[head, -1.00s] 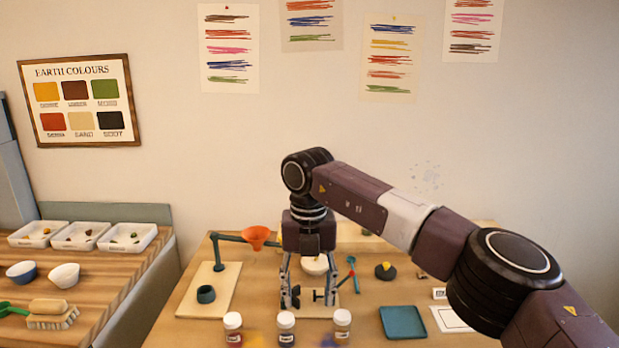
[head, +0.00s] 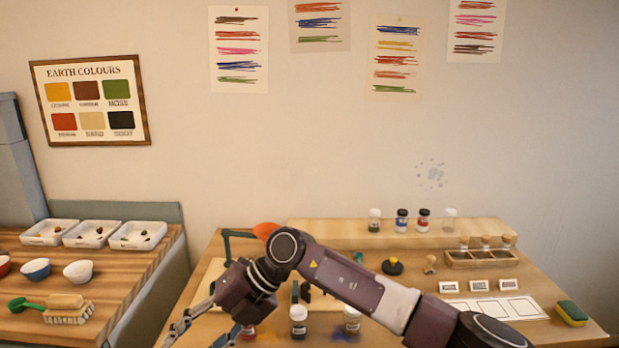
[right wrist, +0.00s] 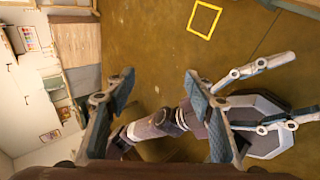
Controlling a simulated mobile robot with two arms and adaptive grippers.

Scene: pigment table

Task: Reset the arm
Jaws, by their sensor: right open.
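My right arm comes in from the right in the head view, low across the front of the pigment table (head: 566,288). My right gripper (head: 200,336) points down and left at the lower left of that table, its tips near the bottom edge of the picture. In the right wrist view its two fingers stand wide apart with nothing between them (right wrist: 157,77). Beyond them my left gripper (right wrist: 304,87) shows at the right, over the floor, its fingers apart and empty. My left arm is not in the head view.
Several jars (head: 299,319) stand near the front, close to my right arm. More jars (head: 402,220) and a wooden rack (head: 478,258) stand at the back. A sponge (head: 572,313) lies right. A side table (head: 130,275) holds white trays (head: 138,236) and bowls (head: 78,271).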

